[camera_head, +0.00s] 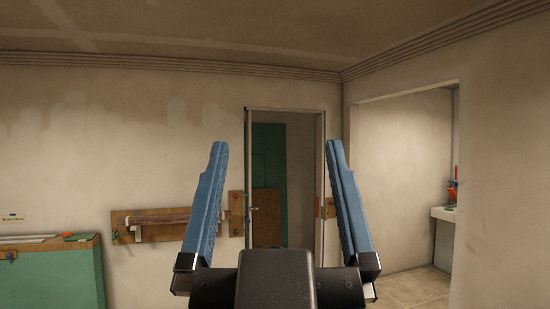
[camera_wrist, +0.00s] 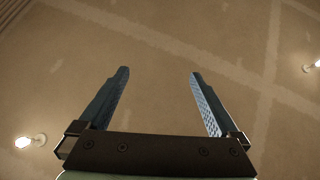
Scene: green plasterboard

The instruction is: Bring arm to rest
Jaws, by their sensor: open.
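My gripper (camera_head: 276,148) is raised in front of the head camera, with its two blue fingers pointing up and spread wide apart. Nothing is between the fingers. In the wrist view my gripper (camera_wrist: 160,75) is also open and empty, and the camera looks up at the ceiling (camera_wrist: 160,30). The dark gripper body fills the bottom middle of the head view and hides the lower part of the doorway behind it.
A green cabinet (camera_head: 55,278) with a wooden top stands at the lower left. A wooden wall rack (camera_head: 125,228) hangs beside the doorway (camera_head: 300,180). An opening at right shows a white ledge (camera_head: 443,214) and tiled floor (camera_head: 415,287). The space around my gripper looks clear.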

